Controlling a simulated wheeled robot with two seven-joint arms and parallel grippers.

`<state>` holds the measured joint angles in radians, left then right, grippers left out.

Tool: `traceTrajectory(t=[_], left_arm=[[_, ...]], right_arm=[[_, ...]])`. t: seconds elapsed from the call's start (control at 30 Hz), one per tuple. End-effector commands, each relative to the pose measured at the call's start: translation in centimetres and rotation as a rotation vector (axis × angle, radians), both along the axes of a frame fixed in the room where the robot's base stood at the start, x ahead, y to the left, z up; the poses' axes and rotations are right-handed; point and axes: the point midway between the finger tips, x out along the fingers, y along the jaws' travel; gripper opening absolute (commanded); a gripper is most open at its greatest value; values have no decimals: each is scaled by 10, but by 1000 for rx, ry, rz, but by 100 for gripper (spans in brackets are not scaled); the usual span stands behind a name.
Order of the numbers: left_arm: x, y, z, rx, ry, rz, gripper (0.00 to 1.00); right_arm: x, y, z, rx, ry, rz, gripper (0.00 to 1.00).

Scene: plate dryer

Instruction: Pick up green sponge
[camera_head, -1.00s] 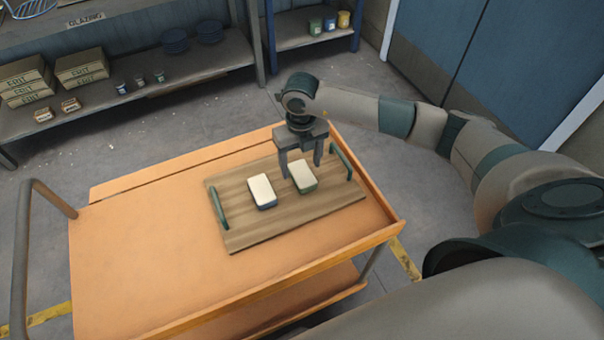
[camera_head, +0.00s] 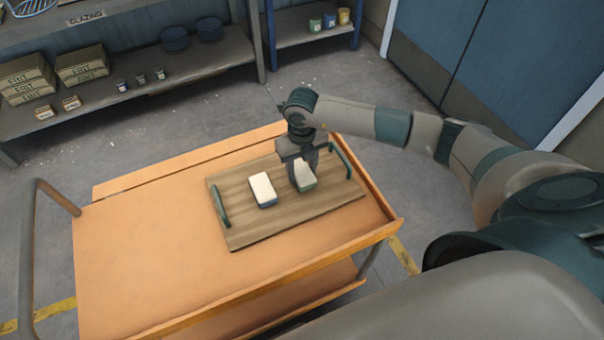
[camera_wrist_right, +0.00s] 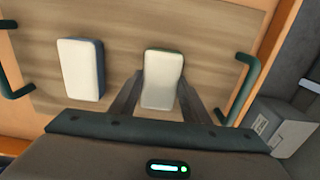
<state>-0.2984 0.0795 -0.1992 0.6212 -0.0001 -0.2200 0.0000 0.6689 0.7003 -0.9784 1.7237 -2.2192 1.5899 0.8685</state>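The green sponge (camera_head: 305,178), cream on top with a green lower layer, lies on the wooden tray (camera_head: 240,234) on the orange cart. My right gripper (camera_head: 303,171) is down at the sponge, with a finger on each side of it. In the right wrist view the green sponge (camera_wrist_right: 162,79) sits between the two fingers, which look closed in against its sides. It still appears to rest on the tray. A second sponge with a blue lower layer (camera_head: 263,191) lies to its left, and also shows in the right wrist view (camera_wrist_right: 81,69). My left gripper is out of view.
The tray has green handles at its left (camera_head: 220,206) and right (camera_head: 341,160) ends. The orange cart top (camera_head: 150,250) is clear on the left. A shelf with boxes (camera_head: 82,66), jars and blue plates stands behind, apart from the cart.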

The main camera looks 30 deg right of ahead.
Motion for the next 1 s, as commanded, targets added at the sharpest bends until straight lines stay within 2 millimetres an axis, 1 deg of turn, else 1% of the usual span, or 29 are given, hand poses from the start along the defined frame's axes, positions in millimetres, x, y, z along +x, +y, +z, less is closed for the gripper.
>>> traceTrajectory(t=[0.3,0.47,0.57,0.67,0.73,0.83,0.9,0.93,1.0], left_arm=[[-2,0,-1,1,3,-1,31],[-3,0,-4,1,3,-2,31],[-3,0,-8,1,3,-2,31],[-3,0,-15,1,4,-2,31],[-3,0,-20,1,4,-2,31],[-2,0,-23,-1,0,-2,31],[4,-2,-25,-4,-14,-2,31],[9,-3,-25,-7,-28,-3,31],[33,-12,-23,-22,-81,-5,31]], right_arm=[[0,0,0,0,0,0,20],[1,0,6,0,-1,0,20],[1,0,14,0,-3,0,20],[1,0,27,0,-4,1,20],[2,0,39,1,-6,1,20],[-13,7,47,1,-2,4,20],[-23,11,54,0,-3,4,20],[-28,14,57,2,-3,5,20],[-39,19,64,1,-3,4,20]])
